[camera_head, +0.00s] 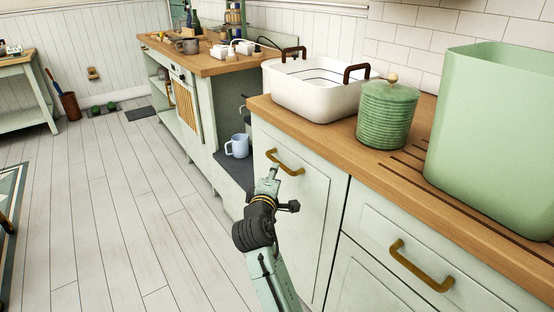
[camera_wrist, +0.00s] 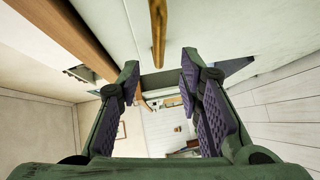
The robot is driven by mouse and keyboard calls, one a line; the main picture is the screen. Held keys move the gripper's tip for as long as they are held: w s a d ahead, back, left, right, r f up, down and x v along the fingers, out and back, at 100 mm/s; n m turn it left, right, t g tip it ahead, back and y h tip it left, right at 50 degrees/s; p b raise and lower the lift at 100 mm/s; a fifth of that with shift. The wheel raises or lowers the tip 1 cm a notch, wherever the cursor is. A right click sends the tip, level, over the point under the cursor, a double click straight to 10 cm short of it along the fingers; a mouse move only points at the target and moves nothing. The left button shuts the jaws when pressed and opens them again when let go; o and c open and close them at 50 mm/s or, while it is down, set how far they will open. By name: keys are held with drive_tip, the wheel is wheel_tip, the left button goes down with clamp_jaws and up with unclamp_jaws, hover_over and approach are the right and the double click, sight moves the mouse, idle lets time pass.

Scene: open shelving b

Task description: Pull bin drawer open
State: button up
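A tall pale-green drawer front (camera_head: 312,212), probably the bin drawer, sits flush under the wooden counter, with a brass bar handle (camera_head: 285,162) near its top. My gripper (camera_head: 268,181) is at this front, just below and left of the handle. In the wrist view my gripper (camera_wrist: 160,72) is open, its purple-padded fingers apart with nothing between them. The brass handle also shows there (camera_wrist: 158,32), just above the fingertips and in line with the gap. I cannot tell whether the fingertips touch the front.
A second drawer with a brass handle (camera_head: 421,266) is to the right. On the counter (camera_head: 330,137) stand a white basin (camera_head: 312,100), a ribbed green jar (camera_head: 387,117) and a big green bin (camera_head: 495,135). A blue mug (camera_head: 237,146) stands on a low shelf.

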sight(278, 162)
drive_tip(key=p+x, duration=0.1)
drive_tip(key=x, duration=0.8)
drive_tip(key=shift+a+p, duration=0.1)
drive_tip(key=shift+p, duration=0.2)
drive_tip(key=shift+c, duration=0.3)
clamp_jaws()
